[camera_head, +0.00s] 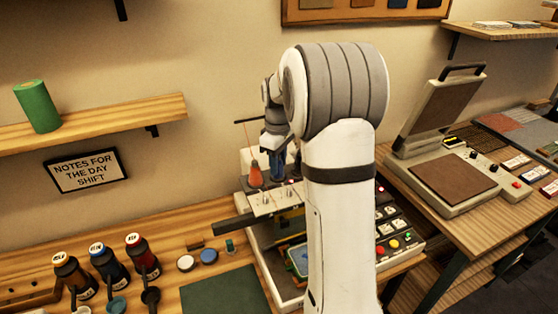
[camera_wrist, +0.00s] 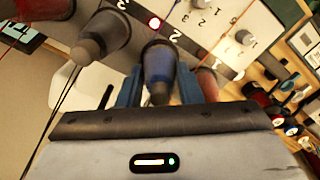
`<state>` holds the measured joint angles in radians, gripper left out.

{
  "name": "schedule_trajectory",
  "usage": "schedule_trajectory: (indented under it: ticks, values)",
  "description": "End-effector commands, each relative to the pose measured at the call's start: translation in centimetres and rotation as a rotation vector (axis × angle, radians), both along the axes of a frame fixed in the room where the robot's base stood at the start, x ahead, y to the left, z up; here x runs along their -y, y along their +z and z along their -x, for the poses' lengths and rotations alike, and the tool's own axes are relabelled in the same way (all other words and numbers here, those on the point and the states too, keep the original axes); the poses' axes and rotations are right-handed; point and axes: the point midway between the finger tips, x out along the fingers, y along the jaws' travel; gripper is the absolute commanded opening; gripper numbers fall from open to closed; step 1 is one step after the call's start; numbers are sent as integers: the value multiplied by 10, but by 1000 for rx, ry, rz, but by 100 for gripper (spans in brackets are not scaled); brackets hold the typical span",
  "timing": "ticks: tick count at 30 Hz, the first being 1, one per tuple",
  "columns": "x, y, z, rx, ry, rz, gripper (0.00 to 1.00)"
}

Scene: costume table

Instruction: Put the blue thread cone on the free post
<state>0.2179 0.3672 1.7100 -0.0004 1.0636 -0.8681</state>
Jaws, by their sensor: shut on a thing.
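The blue thread cone (camera_wrist: 159,66) is between the two blue fingers of my gripper (camera_wrist: 158,88) in the wrist view, its grey tip towards the camera. My gripper is shut on it. In the head view my gripper (camera_head: 277,160) points down over the back of the threading machine (camera_head: 264,205), beside an orange-red cone (camera_head: 255,176). That cone also shows partly behind the right finger in the wrist view (camera_wrist: 208,84). A grey-tipped cone (camera_wrist: 95,42) stands left of my gripper. The free post cannot be made out, and the blue cone's base is hidden.
Threads run past the left cone. Bottles (camera_head: 105,262) and a dark green mat (camera_head: 226,290) are on the bench. A heat press (camera_head: 445,180) stands at right.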

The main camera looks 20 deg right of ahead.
Motion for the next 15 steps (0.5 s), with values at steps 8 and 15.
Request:
schedule_trajectory:
  ticks: [8, 15]
  values:
    - [0, -3, 0, 0, -1, 0, 40]
    - [1, -2, 0, 0, -1, 0, 55]
